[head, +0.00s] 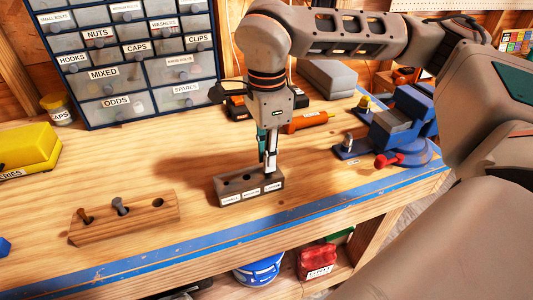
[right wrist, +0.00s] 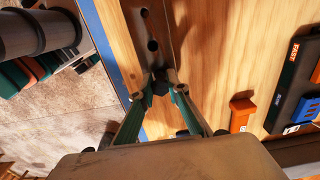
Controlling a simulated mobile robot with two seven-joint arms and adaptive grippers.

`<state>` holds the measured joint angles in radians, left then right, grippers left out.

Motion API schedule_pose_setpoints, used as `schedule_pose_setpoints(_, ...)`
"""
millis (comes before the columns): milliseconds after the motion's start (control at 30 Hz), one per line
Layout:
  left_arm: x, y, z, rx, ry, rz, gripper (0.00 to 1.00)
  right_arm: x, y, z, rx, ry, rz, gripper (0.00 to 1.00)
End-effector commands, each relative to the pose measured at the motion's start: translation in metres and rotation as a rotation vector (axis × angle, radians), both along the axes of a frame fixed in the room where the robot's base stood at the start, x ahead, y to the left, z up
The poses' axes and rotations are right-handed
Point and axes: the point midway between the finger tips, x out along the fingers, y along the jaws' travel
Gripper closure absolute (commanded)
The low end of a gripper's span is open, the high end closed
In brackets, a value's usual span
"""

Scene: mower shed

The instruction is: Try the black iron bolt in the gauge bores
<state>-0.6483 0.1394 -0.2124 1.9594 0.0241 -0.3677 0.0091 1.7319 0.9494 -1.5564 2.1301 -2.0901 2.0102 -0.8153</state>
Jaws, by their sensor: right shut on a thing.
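My right gripper (head: 269,166) points down at the block's right end and hides the bore there. The right wrist view shows its fingertips (right wrist: 157,90) shut on the dark head of the black iron bolt (right wrist: 158,82), in line with the bores. The shank is hidden, so I cannot tell how far it is in the bore. My left gripper is not in view.
A wooden rack (head: 145,222) at the left holds two bolts, brownish and grey, and has one empty hole. A blue vise (head: 398,127) stands right, an orange tool (head: 307,122) behind the gripper, and labelled drawers (head: 130,60) at the back. The bench's blue front edge is close.

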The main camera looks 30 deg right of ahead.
Motion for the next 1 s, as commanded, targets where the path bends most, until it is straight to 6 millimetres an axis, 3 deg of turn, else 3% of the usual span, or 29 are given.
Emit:
schedule_pose_setpoints(767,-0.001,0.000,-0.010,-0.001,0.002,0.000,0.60,0.000,0.000,-0.018,-0.001,0.001,0.000,1.00)
schedule_pose_setpoints(800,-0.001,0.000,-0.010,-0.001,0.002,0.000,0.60,0.000,0.000,-0.018,0.000,0.000,0.000,0.80)
schedule_pose_setpoints(867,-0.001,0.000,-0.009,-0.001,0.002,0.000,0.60,0.000,0.000,-0.018,0.000,0.000,0.000,0.65)
schedule_pose_setpoints(1000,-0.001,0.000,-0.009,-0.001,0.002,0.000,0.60,0.000,0.000,-0.018,0.000,0.000,0.000,0.65)
